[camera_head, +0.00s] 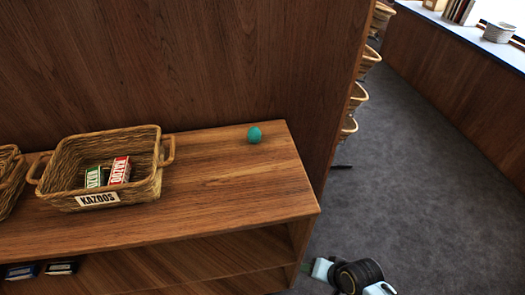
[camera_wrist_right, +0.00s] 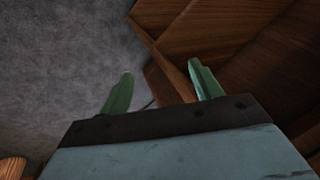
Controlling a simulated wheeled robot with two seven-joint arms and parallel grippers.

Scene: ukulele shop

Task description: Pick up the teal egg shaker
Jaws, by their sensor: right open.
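The teal egg shaker (camera_head: 254,135) sits on the wooden shelf top (camera_head: 235,195), near its right end and close to the back panel. It does not show in the right wrist view. My right gripper (camera_wrist_right: 162,82) is open and empty in the right wrist view, its two green fingers apart, with grey floor and wooden shelf edges beyond them. In the head view only part of my right arm shows at the bottom, below and to the right of the shelf. My left gripper is not in view.
A wicker basket (camera_head: 147,184) labelled KAZOOS, holding small boxes (camera_head: 119,170), stands left of the egg. Another basket (camera_head: 8,182) is at the left edge. The wooden back panel (camera_head: 180,60) rises behind. Shelf top around the egg is clear; open carpet (camera_head: 420,180) lies right.

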